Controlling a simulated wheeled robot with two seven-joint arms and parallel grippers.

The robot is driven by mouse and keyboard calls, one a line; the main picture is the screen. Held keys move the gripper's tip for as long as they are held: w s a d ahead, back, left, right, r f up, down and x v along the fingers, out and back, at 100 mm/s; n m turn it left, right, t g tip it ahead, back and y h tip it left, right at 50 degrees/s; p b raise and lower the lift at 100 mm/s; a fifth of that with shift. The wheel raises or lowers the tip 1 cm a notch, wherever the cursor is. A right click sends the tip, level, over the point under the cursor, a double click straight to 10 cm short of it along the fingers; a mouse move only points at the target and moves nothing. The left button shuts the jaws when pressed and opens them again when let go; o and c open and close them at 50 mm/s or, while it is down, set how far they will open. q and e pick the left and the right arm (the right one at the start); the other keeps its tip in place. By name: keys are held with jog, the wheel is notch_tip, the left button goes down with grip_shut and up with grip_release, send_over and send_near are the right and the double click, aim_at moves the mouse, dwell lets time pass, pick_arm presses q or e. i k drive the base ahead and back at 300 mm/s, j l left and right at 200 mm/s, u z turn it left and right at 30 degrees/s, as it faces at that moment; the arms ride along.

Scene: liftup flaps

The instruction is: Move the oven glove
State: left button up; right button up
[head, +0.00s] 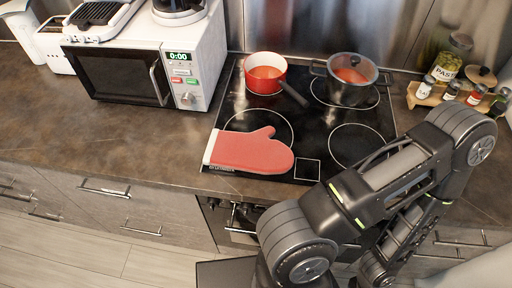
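The red oven glove (250,151) lies flat on the front left part of the black glass cooktop (308,112). Its white cuff points left and its rounded end points right. It partly covers the front left burner ring. My dark arm reaches across the lower right of the head view, to the right of the glove and apart from it in the picture. I cannot make out fingertips of either gripper in this view. Nothing is seen holding the glove.
A red pan (265,73) with a dark handle and a lidded pot (351,78) stand on the back burners. A white microwave (150,60) is at left. A wooden rack (455,96) holds jars at right. The brown counter (120,140) left of the cooktop is clear.

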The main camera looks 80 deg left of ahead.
aim_at(254, 152)
jog(key=i+l, duration=0.4)
jog(key=i, duration=0.2)
jog(key=u, duration=3.45)
jog(key=z, duration=1.65)
jog(key=k+j, duration=0.1)
jog(key=k, duration=0.35)
